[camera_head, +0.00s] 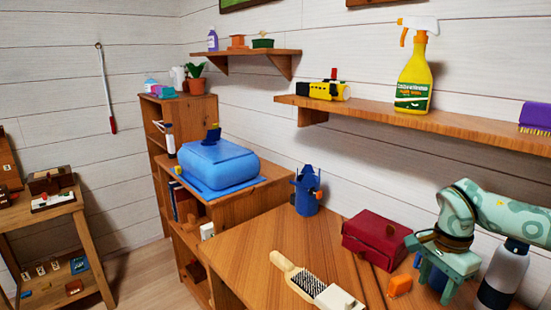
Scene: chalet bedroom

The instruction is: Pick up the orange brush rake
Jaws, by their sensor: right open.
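A small orange object (400,285), which I take to be the orange brush rake, lies on the wooden desk (345,265) at the lower right. Its fine shape is too small to make out. My right gripper (434,272), on a pale green arm from the right edge, points down just right of the orange object. It is open and apart from the orange object. A blue object (437,277) shows behind and between its fingers. My left gripper is not in view.
A dark red box (376,239) stands behind the orange object. A blue container (306,192) stands at the back. A shelf (465,125) overhangs the desk.

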